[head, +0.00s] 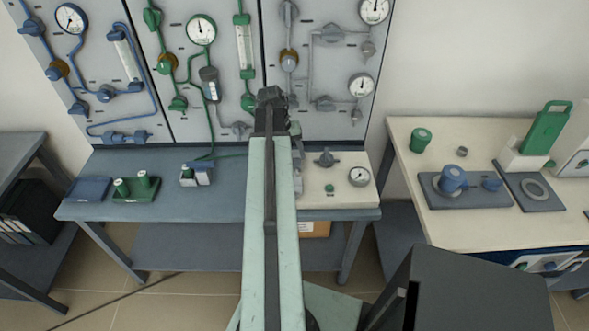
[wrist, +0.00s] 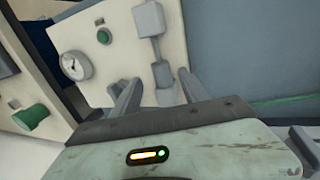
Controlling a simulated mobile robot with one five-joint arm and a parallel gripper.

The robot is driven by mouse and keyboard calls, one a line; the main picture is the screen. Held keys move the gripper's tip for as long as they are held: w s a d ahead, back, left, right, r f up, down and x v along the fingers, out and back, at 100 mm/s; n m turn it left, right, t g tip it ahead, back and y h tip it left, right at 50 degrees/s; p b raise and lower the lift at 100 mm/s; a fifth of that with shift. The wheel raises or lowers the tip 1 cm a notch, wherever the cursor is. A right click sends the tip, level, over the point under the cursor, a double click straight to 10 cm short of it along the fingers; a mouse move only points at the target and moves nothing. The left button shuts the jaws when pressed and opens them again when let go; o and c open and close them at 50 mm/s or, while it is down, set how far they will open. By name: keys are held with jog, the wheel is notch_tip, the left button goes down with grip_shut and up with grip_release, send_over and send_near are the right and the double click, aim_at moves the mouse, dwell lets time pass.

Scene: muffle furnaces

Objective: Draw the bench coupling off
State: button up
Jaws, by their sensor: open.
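In the wrist view, a grey fitting (wrist: 151,20), which looks like the bench coupling, sits on a cream panel (wrist: 110,50). Its stem runs down to a grey block (wrist: 163,74). My gripper (wrist: 160,78) is open, with one finger on each side of that lower block. I cannot tell whether the fingers touch it. In the head view, grey fittings (head: 297,165) show at the left edge of the cream bench panel (head: 345,198), partly hidden by my arm. The fingertips cannot be made out there.
The cream panel carries a gauge (head: 359,175), a green button (head: 329,188) and a grey valve (head: 326,157). A green rack (head: 137,189) stands left. A cream table (head: 450,232) with equipment stands right.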

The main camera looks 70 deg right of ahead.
aim_at(296, 164)
jog(key=b+x, duration=0.3)
jog(key=x, duration=0.2)
jog(key=shift+f+b, duration=0.15)
jog(key=shift+b, duration=0.25)
grip_shut()
dwell(0.9)
